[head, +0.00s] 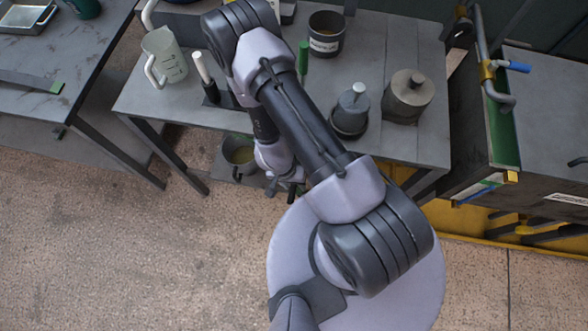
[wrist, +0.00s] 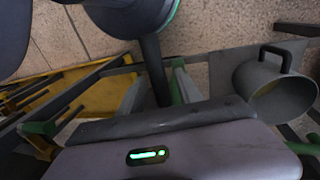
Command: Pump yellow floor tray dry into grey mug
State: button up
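What seems the same mug, dark-handled, is at right in the wrist view (wrist: 275,92). Yellow tray-like surfaces lie on the floor under the right-hand rack in the head view (head: 475,222) and at left in the wrist view (wrist: 62,88). My gripper (head: 284,188) hangs low, just right of the mug. In the wrist view, two pale bars flank a dark rod; I cannot tell whether my gripper holds it. No pump is clearly identifiable.
A rack with pipework (head: 497,110) stands at right. The floor at lower left is clear.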

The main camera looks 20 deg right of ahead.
jog(key=w+a+r+p, duration=0.1)
jog(key=a+r+p, duration=0.2)
jog(key=r+p, duration=0.9)
notch_tip(320, 180, up, 5)
jog(key=shift+w+r+p, duration=0.1)
jog(key=shift+w+p, duration=0.2)
